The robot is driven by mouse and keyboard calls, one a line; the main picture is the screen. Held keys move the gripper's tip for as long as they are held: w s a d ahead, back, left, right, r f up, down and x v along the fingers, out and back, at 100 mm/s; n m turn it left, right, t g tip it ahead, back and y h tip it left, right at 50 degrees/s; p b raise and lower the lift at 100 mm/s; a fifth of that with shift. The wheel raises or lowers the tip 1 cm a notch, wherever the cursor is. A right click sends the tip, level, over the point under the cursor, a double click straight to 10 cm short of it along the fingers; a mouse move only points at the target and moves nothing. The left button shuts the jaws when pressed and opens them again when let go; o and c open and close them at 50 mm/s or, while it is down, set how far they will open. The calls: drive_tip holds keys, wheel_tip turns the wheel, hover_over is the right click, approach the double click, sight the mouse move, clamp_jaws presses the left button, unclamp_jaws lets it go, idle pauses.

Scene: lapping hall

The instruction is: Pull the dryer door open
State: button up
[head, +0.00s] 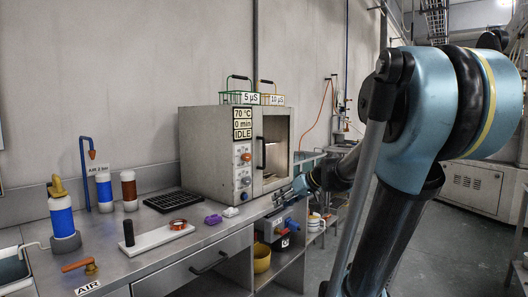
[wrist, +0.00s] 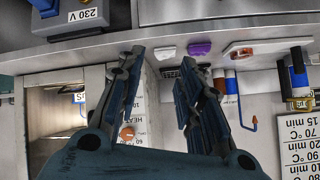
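The dryer (head: 215,150) is a grey box on the steel bench, with a panel reading 70 °C, 0 min, IDLE. Its door (head: 277,133) is on the right part of the front, with a window and a black upright handle (head: 262,154) on its left side. I cannot tell whether the door is fully shut. My gripper (head: 283,193) is low in front of the door, below the handle. In the wrist view, seen upside down, my gripper (wrist: 163,66) is open and empty. The dryer's front (wrist: 135,105) lies beyond the fingers; the handle is not clearly visible there.
Two wire baskets (head: 240,97) stand on top of the dryer. A purple item (head: 213,219), a black tray (head: 171,200) and bottles (head: 62,215) are on the bench (head: 215,235). A blue-grey device (wrist: 70,18) marked 230 V sits below. Open floor lies right.

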drive_tip(key=w+r+n+t+y, duration=0.25)
drive_tip(key=w+r, duration=0.55)
drive_tip(key=w, duration=0.5)
drive_tip(key=t+y, duration=0.1)
drive_tip(key=t, duration=0.4)
approach(264, 148)
drive_tip(key=shift+m+g, duration=0.25)
drive_tip(key=x, duration=1)
drive_tip(key=shift+w+r, duration=0.2)
drive_tip(key=shift+w, duration=0.35)
clamp_jaws()
